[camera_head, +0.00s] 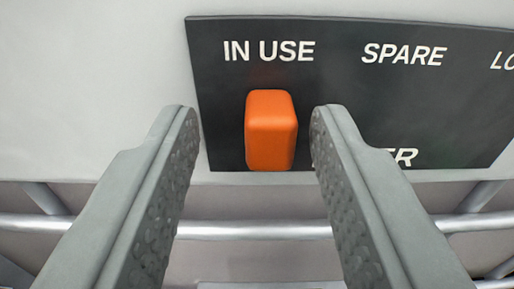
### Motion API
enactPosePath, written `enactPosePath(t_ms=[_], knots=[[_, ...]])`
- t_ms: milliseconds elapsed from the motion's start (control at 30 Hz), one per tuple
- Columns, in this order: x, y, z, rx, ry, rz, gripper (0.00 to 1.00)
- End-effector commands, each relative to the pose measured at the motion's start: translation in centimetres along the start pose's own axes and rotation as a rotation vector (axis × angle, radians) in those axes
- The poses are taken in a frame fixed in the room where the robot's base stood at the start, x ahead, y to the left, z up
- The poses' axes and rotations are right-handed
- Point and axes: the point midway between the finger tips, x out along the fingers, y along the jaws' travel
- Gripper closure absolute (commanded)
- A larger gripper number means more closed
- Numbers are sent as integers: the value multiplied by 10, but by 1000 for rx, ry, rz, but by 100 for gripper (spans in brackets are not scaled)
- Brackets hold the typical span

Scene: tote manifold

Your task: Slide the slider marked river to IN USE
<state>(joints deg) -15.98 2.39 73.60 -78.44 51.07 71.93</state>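An orange slider knob (271,131) sits on a dark panel (222,104), directly below the white words IN USE (269,51). The word SPARE (404,54) is to its right, and a third label starting LO is cut off at the right edge. Lower on the panel, a word ending in ER (403,157) is partly hidden behind the right finger, so river cannot be read in full. My gripper (253,120) is open. Its two grey fingers stand on either side of the knob, with a visible gap on both sides.
The panel is fixed on a pale grey surface (95,75). Below it run a horizontal metal bar (250,229) and slanted metal struts (46,198). The pale surface left of the panel is bare.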

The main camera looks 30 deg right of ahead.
Motion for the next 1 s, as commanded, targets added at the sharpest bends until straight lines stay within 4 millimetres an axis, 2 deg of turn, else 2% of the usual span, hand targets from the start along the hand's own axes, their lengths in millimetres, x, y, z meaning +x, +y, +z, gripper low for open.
enactPosePath(t_ms=[167, 333, 1000], knots=[[-2, 0, 0, 0, 0, 0, 62], [-18, -1, 0, 0, 0, -2, 62], [-143, -2, 0, -1, 0, -4, 62]])
